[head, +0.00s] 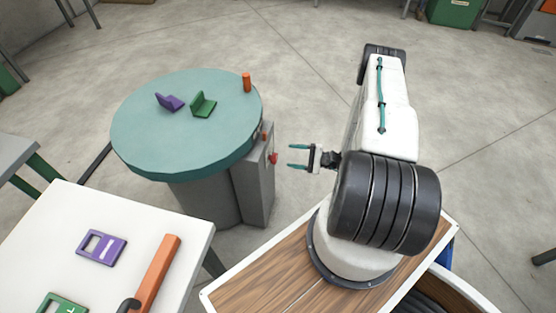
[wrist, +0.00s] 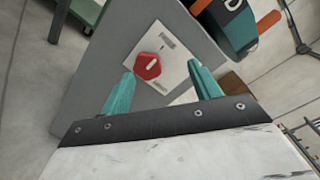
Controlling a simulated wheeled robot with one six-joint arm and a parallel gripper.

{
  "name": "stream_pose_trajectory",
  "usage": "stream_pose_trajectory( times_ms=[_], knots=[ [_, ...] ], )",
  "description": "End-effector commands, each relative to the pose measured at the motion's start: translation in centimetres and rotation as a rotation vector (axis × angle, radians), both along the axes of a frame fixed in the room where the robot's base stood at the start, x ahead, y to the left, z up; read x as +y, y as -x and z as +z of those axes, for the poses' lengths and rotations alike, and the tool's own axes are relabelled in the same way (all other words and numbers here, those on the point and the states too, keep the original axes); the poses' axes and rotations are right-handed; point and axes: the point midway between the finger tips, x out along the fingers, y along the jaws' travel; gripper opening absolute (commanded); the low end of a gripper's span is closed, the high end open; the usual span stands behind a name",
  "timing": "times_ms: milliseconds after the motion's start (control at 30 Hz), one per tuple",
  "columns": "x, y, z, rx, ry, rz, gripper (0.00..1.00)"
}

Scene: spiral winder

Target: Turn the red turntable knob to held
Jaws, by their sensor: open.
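The red turntable knob (head: 273,158) sits on the side of a grey control box (head: 255,185) under the round teal turntable (head: 150,133). In the wrist view the red knob (wrist: 148,66) has a white pointer mark and sits on a pale plate (wrist: 165,52) with small labels that I cannot read. My gripper (head: 291,157) is open and empty, a short way to the right of the knob in the head view. In the wrist view the fingers of my gripper (wrist: 163,85) show at either side below the knob, apart from it.
A purple bracket (head: 170,102), a green bracket (head: 203,104) and an orange peg (head: 247,83) stand on the turntable. A white table (head: 150,215) at lower left holds flat purple and green pieces and an orange bar (head: 155,275). The gap between gripper and box is clear.

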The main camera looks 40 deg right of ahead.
Motion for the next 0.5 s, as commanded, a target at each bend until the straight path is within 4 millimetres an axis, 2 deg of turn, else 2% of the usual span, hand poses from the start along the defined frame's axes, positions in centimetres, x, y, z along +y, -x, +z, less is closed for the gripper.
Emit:
stream_pose_trajectory(
  times_ms=[33,100,233,500],
  knots=[
    [0.1,0.6,-1.3,0.003,-0.01,-0.032,0.62],
    [0.0,1.1,-2.4,0.001,-0.014,-0.059,0.62],
    [0.3,1.1,-3.1,0.001,-0.017,-0.079,0.62],
    [2.9,-2.1,-3.1,0.001,-0.017,-0.076,0.62]
  ],
)
